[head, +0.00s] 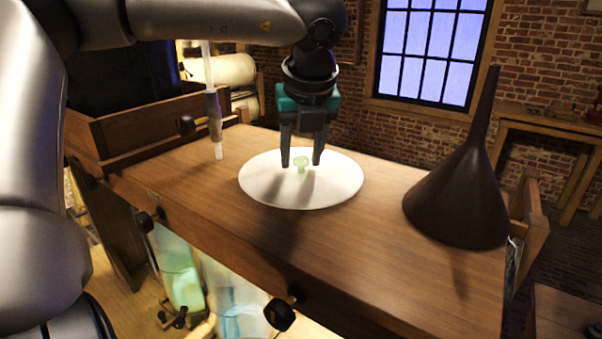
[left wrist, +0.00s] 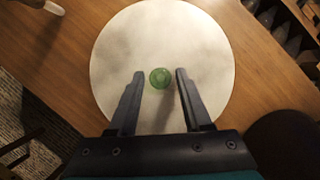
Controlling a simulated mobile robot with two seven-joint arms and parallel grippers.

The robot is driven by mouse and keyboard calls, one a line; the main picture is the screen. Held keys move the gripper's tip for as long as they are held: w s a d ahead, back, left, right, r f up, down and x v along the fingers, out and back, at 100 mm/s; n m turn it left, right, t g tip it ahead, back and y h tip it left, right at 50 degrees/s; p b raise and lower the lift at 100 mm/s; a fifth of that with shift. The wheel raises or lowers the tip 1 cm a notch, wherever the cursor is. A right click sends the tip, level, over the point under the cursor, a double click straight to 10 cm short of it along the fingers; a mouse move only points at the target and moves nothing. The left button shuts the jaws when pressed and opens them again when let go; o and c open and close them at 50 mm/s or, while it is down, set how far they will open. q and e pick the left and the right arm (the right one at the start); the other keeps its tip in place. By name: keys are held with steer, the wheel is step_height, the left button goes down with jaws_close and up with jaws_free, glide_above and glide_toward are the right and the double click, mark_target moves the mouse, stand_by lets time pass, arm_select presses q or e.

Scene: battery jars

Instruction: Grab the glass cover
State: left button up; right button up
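The glass cover (head: 262,190) is a pale round disc with a small green knob (head: 301,164) at its middle, lying on the wooden bench top. In the left wrist view the disc (left wrist: 117,62) fills the centre, with the green knob (left wrist: 161,78) between the finger ends. My left gripper (head: 302,163) points down over the disc, its two dark fingers open on either side of the knob. A gap shows between the knob and each finger (left wrist: 160,75). My right gripper is not in view.
A dark funnel (head: 460,200) stands on the bench at the right. A slim upright rod (head: 214,120) stands at the left of the disc. Glass jars with green liquid (head: 182,275) and blue liquid (head: 238,305) sit below the bench's front edge. The wooden top (head: 350,245) is clear in front.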

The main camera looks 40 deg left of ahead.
arm_select(q)
jaws_close()
steer(key=shift+r, duration=0.15)
stand_by(0.5)
